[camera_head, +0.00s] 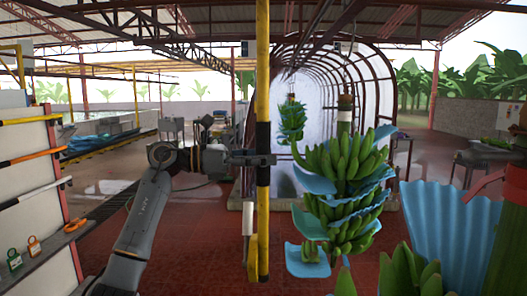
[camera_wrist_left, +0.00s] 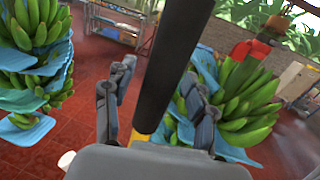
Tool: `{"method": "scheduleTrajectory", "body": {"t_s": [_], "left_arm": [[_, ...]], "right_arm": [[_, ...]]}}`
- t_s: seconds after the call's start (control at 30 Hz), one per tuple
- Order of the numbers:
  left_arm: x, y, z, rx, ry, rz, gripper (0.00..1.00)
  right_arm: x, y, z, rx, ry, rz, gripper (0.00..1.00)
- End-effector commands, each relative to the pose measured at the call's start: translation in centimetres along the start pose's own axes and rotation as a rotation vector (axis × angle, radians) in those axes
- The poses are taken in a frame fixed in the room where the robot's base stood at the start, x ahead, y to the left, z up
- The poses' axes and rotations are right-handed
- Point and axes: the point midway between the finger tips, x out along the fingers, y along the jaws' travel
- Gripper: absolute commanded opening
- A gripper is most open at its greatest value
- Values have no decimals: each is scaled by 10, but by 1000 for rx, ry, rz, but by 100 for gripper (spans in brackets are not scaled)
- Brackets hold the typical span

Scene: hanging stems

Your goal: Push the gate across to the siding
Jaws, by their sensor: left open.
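A tall upright pole with yellow and black bands (camera_head: 262,90), which I take to be the gate or its handle, hangs near the middle of the head view. Its lower end is by a yellow piece (camera_head: 252,258). My left gripper (camera_head: 262,160) reaches in from the left at the pole's mid-height. In the left wrist view the pole's black part (camera_wrist_left: 172,60) stands between the two open fingers of my left gripper (camera_wrist_left: 160,82). I cannot tell whether either finger touches it. My right gripper is not in view. I cannot make out the siding.
A hanging banana stem with blue sheets (camera_head: 345,165) is just right of the pole, and another stem (camera_head: 292,120) hangs farther back. More bananas and a blue sheet (camera_head: 445,225) fill the lower right. A tool rack (camera_head: 35,180) stands at left. Red floor (camera_head: 190,240) is open below.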

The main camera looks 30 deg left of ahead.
Motion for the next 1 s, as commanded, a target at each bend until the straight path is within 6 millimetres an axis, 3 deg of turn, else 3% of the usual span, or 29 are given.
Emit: {"method": "scheduleTrajectory", "body": {"t_s": [0.3,0.5,0.6,0.87,1.0], "left_arm": [[3,0,-1,0,0,1,56],[2,0,0,0,0,1,15],[2,0,0,0,0,1,0],[5,0,0,0,0,1,0],[16,-3,0,0,0,-1,0]], "right_arm": [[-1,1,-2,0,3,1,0],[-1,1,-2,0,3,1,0],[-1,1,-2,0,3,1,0],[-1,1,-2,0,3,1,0],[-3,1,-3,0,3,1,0]]}}
